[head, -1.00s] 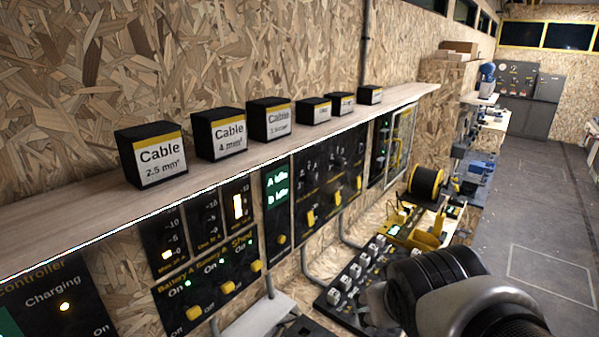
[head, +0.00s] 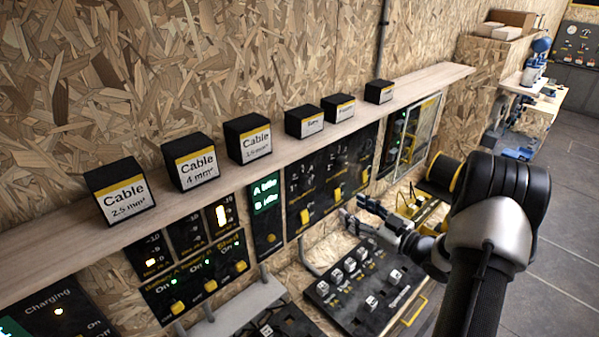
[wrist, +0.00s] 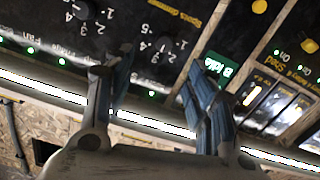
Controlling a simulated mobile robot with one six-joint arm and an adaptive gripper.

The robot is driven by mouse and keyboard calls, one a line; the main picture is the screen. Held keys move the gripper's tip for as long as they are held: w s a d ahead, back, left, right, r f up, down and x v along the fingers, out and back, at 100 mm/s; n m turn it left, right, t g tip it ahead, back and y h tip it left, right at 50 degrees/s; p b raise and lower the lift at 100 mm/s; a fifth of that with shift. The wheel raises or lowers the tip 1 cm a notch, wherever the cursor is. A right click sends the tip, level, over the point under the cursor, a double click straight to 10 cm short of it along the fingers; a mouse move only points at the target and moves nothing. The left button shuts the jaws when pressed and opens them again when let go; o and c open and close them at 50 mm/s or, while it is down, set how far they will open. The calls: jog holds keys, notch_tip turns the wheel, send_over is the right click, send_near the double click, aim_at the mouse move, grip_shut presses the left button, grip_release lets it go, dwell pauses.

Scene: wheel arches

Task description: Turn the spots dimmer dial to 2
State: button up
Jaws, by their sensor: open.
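In the wrist view, the fingers (wrist: 165,72) are spread in front of the panel.
A wooden shelf (head: 230,158) with several black cable boxes runs above the panels. A black switch board (head: 360,285) lies below my gripper. A yellow-and-black spool (head: 442,175) stands to the right. Battery switches (head: 195,275) are at the left.

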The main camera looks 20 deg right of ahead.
send_near(309, 185)
jog(key=shift+y, duration=0.4)
jog(key=x, duration=0.9)
jog(key=shift+w+d, duration=0.15)
jog(key=shift+w, duration=0.2)
jog(key=shift+c, duration=0.2)
jog(key=c, duration=1)
jog(key=shift+c, duration=0.2)
jog(key=shift+f+b, duration=0.15)
jog(key=shift+b, duration=0.2)
